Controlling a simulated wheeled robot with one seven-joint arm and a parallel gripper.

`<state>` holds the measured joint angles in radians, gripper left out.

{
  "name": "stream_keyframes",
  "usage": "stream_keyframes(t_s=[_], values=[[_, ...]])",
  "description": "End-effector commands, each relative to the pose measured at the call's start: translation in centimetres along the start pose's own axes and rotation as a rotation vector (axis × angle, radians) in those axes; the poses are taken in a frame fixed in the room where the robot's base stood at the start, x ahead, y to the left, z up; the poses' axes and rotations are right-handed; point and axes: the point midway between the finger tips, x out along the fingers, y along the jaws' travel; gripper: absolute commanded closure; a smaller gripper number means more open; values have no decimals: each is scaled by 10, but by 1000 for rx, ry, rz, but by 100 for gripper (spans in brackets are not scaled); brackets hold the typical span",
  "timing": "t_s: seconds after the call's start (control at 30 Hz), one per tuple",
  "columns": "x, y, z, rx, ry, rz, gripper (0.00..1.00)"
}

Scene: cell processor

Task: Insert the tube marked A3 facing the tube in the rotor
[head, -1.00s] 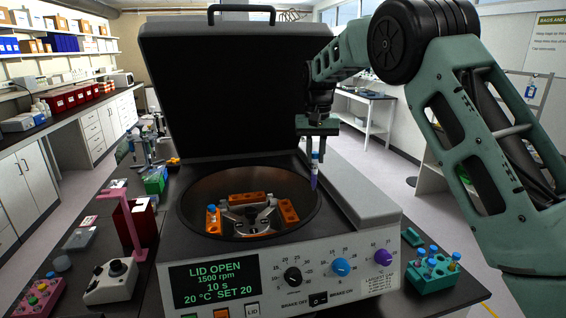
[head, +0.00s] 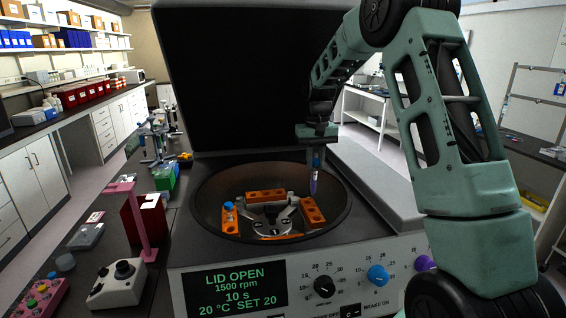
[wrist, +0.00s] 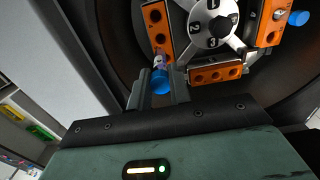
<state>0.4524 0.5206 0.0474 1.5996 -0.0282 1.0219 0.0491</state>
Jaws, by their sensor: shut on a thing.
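My gripper (head: 316,148) is shut on a tube (head: 314,180) with a purplish body and a blue cap. The tube hangs upright over the right side of the open centrifuge bowl. Its lower end shows just above the right orange bucket (head: 313,213). In the wrist view the tube's blue cap (wrist: 159,80) is between the fingers, and its body reaches toward the left bucket (wrist: 157,28). The rotor (head: 268,218) holds a blue-capped tube (head: 229,210) in the left bucket, across the hub. I cannot read a mark on the held tube.
The raised lid (head: 240,80) stands behind the bowl. The bowl rim (head: 195,205) surrounds the rotor. The front panel (head: 350,275) reads LID OPEN. A pink stand (head: 140,220) and a joystick box (head: 117,283) are at the left.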

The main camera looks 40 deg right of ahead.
Motion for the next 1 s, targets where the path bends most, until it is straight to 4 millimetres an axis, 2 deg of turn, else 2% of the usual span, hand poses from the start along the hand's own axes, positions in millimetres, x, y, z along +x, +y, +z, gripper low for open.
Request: stream_keyframes(t_s=[0.1, 0.5, 0.83, 1.0], values=[[0, 5, 1, 5, 1, 0, 100], [-1, 4, 5, -36, 0, 0, 100], [32, 4, 4, -35, -1, -1, 100], [42, 4, 4, -35, 0, -1, 100]])
